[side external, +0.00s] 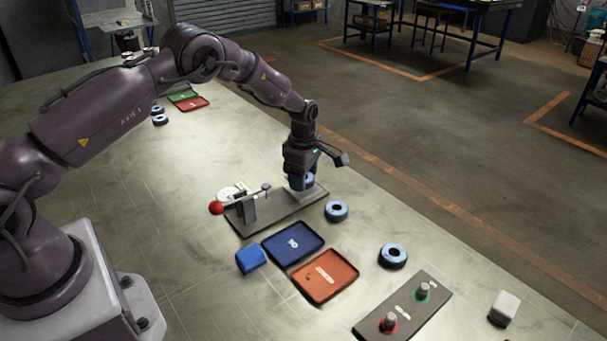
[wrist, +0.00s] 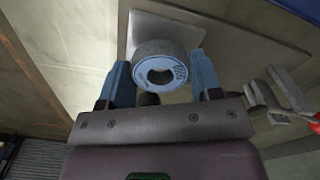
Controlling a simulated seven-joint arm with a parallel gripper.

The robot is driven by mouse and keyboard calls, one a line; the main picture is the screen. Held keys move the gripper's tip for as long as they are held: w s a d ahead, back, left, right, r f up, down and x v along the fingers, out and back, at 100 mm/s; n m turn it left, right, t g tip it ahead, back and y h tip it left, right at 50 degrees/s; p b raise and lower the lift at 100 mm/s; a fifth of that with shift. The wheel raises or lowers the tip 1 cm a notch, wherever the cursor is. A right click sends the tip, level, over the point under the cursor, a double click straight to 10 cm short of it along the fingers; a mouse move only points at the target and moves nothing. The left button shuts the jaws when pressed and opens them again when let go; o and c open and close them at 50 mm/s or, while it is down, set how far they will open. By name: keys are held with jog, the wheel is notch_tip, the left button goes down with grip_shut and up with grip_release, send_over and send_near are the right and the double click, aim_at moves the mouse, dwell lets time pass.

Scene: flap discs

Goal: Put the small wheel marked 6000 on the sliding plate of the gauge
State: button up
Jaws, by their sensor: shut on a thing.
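A small blue and grey wheel (wrist: 145,80) with a centre hole sits between the two blue fingers of my gripper (wrist: 162,82) in the wrist view. My gripper is shut on it. Its face carries print too small to read, so I cannot confirm 6000. In the side view my gripper (side external: 302,178) points down with the wheel (side external: 301,184) over the right end of the gauge (side external: 265,219). The pale sliding plate (wrist: 143,30) shows behind the wheel in the wrist view. I cannot tell whether the wheel touches it. The gauge's red knob (side external: 216,208) is at its left end.
Two loose blue wheels lie right of the gauge, one near (side external: 336,211) and one farther forward (side external: 393,256). A blue tray (side external: 270,250), an orange tray (side external: 310,292) and a blue block (side external: 251,259) lie in front.

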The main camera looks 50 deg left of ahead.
jog(key=shift+f, duration=0.15)
jog(key=shift+f, duration=0.45)
jog(key=o, duration=1)
jog(key=shift+o, duration=0.2)
jog(key=shift+r, duration=3.5)
